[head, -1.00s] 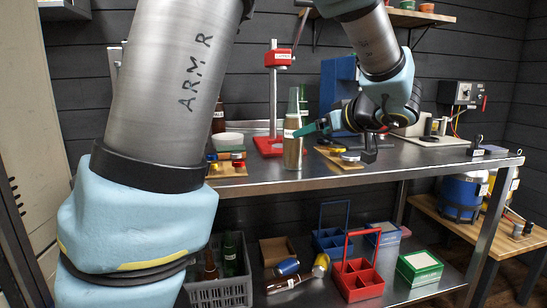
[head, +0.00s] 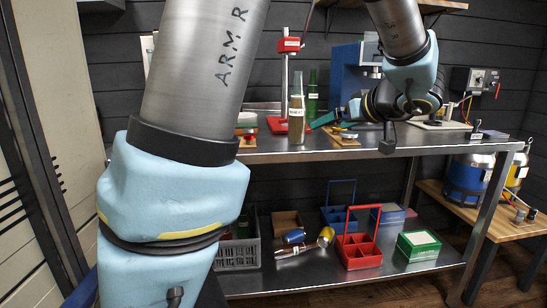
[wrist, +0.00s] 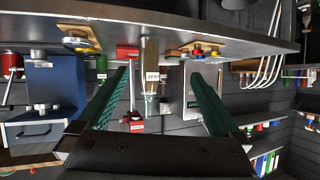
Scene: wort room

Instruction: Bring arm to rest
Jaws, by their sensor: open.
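My arm crosses the head view, bent, with its end over the steel workbench (head: 350,150). My gripper (head: 312,127) has green fingers and points left, close to a labelled brown bottle (head: 297,130). The bottle stands upright on the bench, its neck clear. In the wrist view, the two green fingers of my gripper (wrist: 160,80) are spread apart with nothing held between them. The same bottle (wrist: 149,55) shows upside down beyond the fingers, in the gap between them. Whether a finger touches it cannot be told.
A red-headed stand (head: 289,45) and a green bottle (head: 312,95) are behind. A blue machine (head: 350,70) stands behind my gripper. The lower shelf holds a red carrier (head: 358,250), a green box (head: 418,245) and a grey crate (head: 238,254). A side table (head: 475,215) stands right.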

